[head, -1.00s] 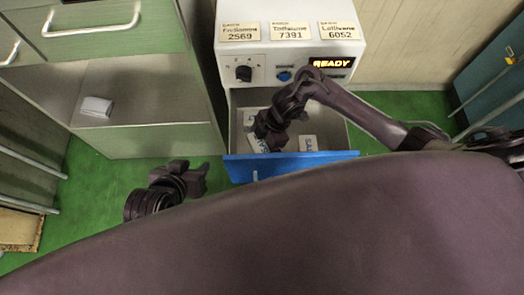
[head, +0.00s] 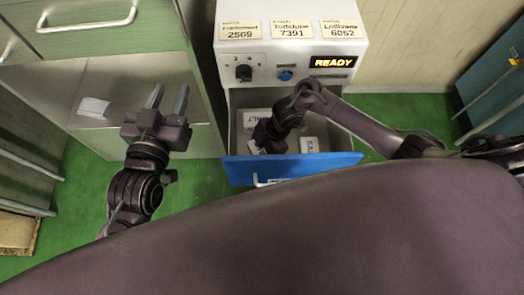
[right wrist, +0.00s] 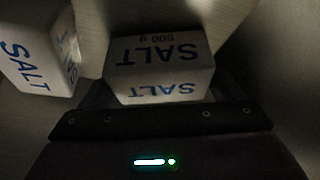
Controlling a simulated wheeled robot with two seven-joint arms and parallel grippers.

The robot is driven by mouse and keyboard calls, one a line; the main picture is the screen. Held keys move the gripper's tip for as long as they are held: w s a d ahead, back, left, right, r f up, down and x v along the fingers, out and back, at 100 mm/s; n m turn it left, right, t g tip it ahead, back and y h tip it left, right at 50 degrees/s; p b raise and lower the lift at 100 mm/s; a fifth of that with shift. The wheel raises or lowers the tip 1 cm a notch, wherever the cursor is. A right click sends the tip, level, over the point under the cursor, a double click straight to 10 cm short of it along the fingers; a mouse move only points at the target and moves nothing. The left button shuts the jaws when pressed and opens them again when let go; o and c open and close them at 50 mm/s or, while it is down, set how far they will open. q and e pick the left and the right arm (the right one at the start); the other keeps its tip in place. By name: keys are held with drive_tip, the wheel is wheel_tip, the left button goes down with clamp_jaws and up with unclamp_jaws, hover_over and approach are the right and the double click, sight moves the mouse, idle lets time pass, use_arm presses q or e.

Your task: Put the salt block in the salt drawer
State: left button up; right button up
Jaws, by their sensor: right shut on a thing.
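The salt drawer (head: 345,159), with a blue front, stands open below the white machine. White salt blocks lie inside, one (head: 257,117) at the back left and one (head: 309,145) at the right. My right gripper (head: 264,143) reaches down into the drawer. It is shut on a salt block (right wrist: 160,65) marked SALT 500 g in the right wrist view; another salt block (right wrist: 38,50) is beside it at the left. In the head view the held block is mostly hidden by the gripper. My left gripper (head: 168,98) is open and empty, with its fingers apart, left of the drawer.
A small white block (head: 94,107) lies on the shelf (head: 130,80) of the cabinet at the left. The machine (head: 290,55) has a lit READY display. Green floor (head: 205,185) shows between the cabinet and the drawer.

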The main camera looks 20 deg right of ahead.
use_arm(q)
drive_tip(key=shift+w+r+t, duration=0.15)
drive_tip(key=shift+r+t, duration=0.25)
drive_tip(key=shift+r, duration=0.45)
use_arm(e)
drive_tip(key=shift+f, duration=0.15)
use_arm(q)
drive_tip(key=shift+r+h, duration=0.3)
drive_tip(key=shift+r, duration=0.05)
use_arm(e)
drive_tip(key=shift+f, duration=0.15)
